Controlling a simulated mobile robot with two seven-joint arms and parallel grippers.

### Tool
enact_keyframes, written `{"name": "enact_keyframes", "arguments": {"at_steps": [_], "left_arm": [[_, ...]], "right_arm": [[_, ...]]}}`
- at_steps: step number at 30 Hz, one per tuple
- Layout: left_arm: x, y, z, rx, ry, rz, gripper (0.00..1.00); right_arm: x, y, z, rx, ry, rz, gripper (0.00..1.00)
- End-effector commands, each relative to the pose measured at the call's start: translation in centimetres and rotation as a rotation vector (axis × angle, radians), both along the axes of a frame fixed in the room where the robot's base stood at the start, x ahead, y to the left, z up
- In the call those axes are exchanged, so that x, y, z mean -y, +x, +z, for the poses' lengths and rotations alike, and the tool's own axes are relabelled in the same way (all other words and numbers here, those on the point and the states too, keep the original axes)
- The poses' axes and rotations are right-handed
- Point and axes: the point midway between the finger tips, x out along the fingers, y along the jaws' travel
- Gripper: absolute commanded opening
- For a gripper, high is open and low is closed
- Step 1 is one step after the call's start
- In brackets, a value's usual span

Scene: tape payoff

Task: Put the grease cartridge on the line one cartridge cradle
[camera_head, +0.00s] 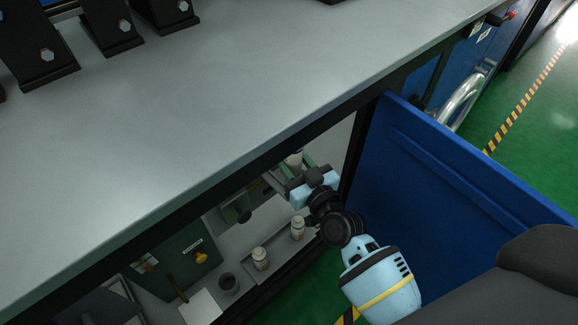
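My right gripper (308,188) reaches from the lower right into the open cabinet under the workbench. Its fingers are partly hidden by its own body, and I cannot tell whether they are open or shut. Two small pale bottles stand on the lower shelf, one farther left (261,259) and one farther right (298,229). I cannot identify the line one cartridge cradle. My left gripper is out of view.
The grey workbench top (200,130) is mostly clear, with black bolted brackets (40,50) at the upper left. Its front edge overhangs the cabinet. The open blue door (450,170) stands close right of my arm.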

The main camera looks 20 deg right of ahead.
Motion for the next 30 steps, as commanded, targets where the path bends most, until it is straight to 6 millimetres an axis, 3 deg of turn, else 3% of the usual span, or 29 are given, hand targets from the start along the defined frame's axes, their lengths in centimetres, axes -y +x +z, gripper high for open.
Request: {"name": "enact_keyframes", "arguments": {"at_steps": [6,13,21,30], "left_arm": [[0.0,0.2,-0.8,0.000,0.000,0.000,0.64],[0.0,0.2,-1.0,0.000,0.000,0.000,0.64],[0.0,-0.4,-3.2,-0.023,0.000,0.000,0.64],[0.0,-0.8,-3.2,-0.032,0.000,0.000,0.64]], "right_arm": [[0.1,2.4,-0.2,0.002,0.001,-0.001,0.11],[0.1,2.5,-0.5,0.001,0.000,0.000,0.11],[0.1,2.4,-3.9,-0.002,0.000,0.000,0.11],[0.1,2.4,-3.7,0.002,0.000,-0.001,0.11]]}}
